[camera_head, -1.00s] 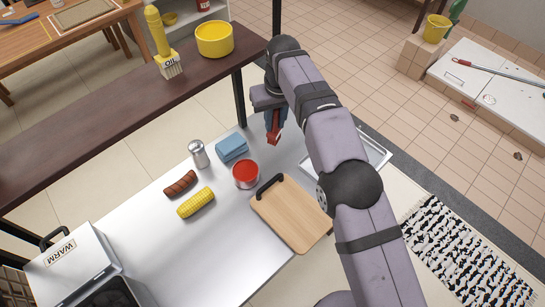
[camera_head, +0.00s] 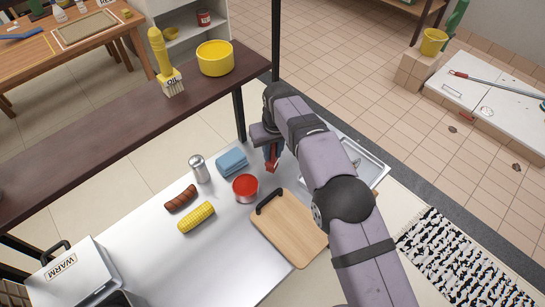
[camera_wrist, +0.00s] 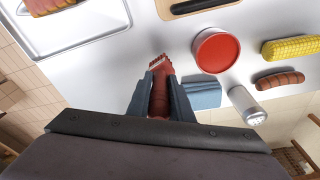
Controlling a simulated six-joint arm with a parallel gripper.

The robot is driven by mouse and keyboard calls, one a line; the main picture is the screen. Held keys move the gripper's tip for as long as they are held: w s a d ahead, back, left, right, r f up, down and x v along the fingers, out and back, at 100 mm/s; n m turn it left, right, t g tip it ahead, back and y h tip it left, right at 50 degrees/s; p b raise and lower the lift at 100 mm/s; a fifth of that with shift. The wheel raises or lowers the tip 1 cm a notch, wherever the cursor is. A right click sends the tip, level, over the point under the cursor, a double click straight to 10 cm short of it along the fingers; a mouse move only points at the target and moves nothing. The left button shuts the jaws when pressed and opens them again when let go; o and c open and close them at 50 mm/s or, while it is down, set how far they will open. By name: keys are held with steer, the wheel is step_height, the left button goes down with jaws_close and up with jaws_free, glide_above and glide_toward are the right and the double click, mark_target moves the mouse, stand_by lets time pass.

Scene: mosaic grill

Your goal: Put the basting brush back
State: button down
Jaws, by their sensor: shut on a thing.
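My gripper (camera_head: 270,150) is shut on a red basting brush (camera_head: 272,163). The brush is over the metal counter, behind and right of a round red-topped pot (camera_head: 245,188). In the wrist view the pot (camera_wrist: 215,50) is to the right of the brush head, apart from it. A blue folded cloth (camera_head: 231,162) lies just left of the gripper. My arm hides part of the counter.
A wooden cutting board (camera_head: 289,232) lies in front, with a metal tray (camera_head: 378,172) at right. A shaker (camera_head: 198,168), sausage (camera_head: 181,199) and corn (camera_head: 196,217) are left. A dark shelf (camera_head: 110,120) holds a yellow pot (camera_head: 215,59) and a yellow OIL item (camera_head: 160,50).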

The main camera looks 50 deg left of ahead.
mark_target(273, 158)
steer(key=shift+f+p, duration=0.5)
steer(key=shift+f, duration=1.1)
steer(key=shift+f, duration=0.15)
steer(key=c, duration=1.6)
jaws_free()
steer(key=r+b, duration=0.1)
steer(key=r, duration=0.3)
steer(key=d+r+b, duration=0.1)
steer(key=r, duration=0.3)
steer(key=r+b, duration=0.1)
steer(key=r, duration=0.3)
steer(key=shift+s+d+r, duration=0.1)
steer(key=shift+s+d, duration=0.25)
steer(key=shift+d, duration=0.05)
